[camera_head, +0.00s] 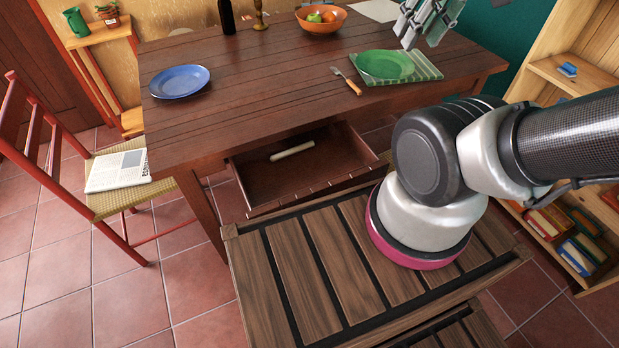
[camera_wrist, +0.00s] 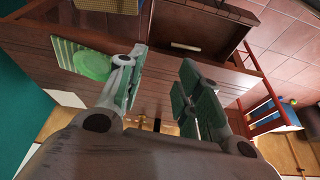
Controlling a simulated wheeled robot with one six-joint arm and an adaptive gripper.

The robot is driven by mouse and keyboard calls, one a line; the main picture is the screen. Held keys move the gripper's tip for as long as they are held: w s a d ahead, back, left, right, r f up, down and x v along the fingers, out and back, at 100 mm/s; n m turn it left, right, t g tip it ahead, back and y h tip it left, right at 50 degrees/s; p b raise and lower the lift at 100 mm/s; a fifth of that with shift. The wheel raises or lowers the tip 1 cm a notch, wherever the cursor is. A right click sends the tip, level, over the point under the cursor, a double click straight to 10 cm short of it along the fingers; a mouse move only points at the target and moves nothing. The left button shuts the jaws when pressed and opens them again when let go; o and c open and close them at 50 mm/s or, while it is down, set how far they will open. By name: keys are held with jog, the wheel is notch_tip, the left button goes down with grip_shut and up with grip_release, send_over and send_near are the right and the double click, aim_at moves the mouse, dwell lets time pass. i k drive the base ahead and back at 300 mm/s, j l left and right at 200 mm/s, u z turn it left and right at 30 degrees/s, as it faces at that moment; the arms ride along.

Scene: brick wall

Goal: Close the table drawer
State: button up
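The dark wooden table (camera_head: 240,100) has its drawer (camera_head: 262,185) pulled open at the front, toward my base. A pale stick-like object (camera_head: 292,151) lies inside the drawer. The open drawer (camera_wrist: 215,22) and the pale object (camera_wrist: 186,46) also show in the wrist view, turned upside down. My gripper (camera_head: 423,28) is above the far right part of the tabletop, well apart from the drawer. In the wrist view my gripper (camera_wrist: 162,70) has its two fingers spread, with nothing between them.
A red chair (camera_head: 128,200) with a newspaper is at left. A wooden shelf (camera_head: 560,75) is at right.

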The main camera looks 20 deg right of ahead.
aim_at(339, 160)
jog(key=l+u, duration=0.15)
jog(key=k, duration=1.15)
